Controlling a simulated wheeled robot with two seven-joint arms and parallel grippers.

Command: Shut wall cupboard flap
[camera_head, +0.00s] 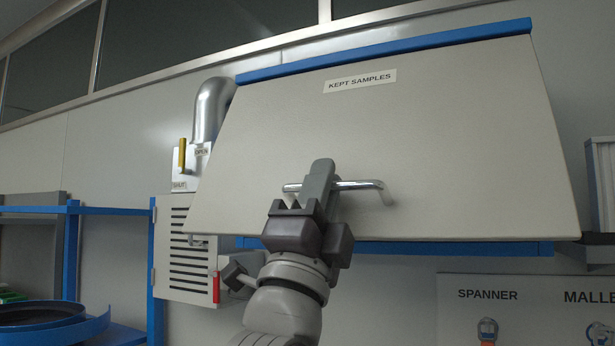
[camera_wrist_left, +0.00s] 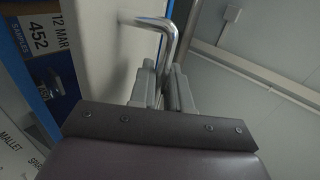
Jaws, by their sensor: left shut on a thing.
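The wall cupboard flap (camera_head: 440,120) is a large pale grey panel labelled KEPT SAMPLES. It hangs from the blue top edge and slants, its lower edge standing out from the wall. Its bar handle (camera_head: 362,185) is silver and sits low on the panel. My left gripper (camera_head: 319,178) is shut on the handle, near its middle. In the left wrist view the fingers (camera_wrist_left: 163,86) close around the bent metal bar (camera_wrist_left: 168,35), beside the pale flap (camera_wrist_left: 110,55). That view shows the flap partly open. My right gripper is not in view.
A labelled samples box (camera_wrist_left: 45,40) shows in the gap behind the flap. At left are a grey vented unit (camera_head: 185,255), a silver pipe (camera_head: 210,110) and a blue shelf frame (camera_head: 73,245). A tool board (camera_head: 530,290) is at lower right.

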